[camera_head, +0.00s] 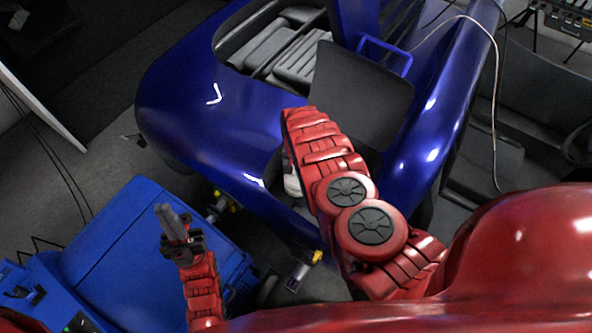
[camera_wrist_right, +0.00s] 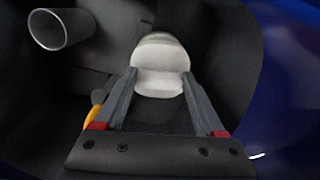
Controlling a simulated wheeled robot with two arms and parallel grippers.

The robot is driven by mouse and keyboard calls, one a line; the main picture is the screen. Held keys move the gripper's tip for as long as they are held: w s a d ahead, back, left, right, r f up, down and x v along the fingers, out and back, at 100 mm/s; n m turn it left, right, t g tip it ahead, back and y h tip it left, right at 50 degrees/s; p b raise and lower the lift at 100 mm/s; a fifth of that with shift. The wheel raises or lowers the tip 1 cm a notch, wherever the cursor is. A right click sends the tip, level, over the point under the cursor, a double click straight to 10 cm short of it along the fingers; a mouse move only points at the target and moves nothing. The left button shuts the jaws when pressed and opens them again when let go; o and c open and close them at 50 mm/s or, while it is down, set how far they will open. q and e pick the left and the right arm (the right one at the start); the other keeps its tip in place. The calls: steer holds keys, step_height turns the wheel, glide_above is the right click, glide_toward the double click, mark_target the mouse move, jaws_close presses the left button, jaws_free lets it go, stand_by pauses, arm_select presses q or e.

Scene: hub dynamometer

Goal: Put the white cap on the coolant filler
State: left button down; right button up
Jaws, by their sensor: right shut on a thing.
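A white rounded cap (camera_wrist_right: 160,62) is between the two grey fingers of my right gripper (camera_wrist_right: 160,78), which is shut on it. A grey round open tube (camera_wrist_right: 60,30), which looks like the coolant filler, stands at the upper left of the right wrist view. The cap is apart from it. In the head view my red right arm reaches down into an opening of the blue car and hides its own gripper.
The glossy blue car body (camera_head: 200,90) surrounds the right arm's workspace, with a dark panel (camera_head: 360,95) just beyond the arm. A blue cabinet (camera_head: 140,240) stands at lower left. A small yellow part (camera_wrist_right: 95,113) shows beside the right gripper's left finger.

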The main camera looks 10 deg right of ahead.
mark_target(296, 172)
steer(key=shift+f+b, duration=0.55)
steer(key=shift+f, duration=0.05)
steer(key=o, duration=1.1)
steer(key=shift+r, duration=0.1)
step_height(296, 172, up, 3)
steer(key=p, duration=0.2)
steer(key=shift+p, duration=0.3)
step_height(296, 172, up, 3)
steer(key=shift+f+p, duration=0.15)
steer(key=shift+p, duration=1)
step_height(296, 172, up, 5)
steer(key=p, duration=0.3)
steer(key=shift+p, duration=0.3)
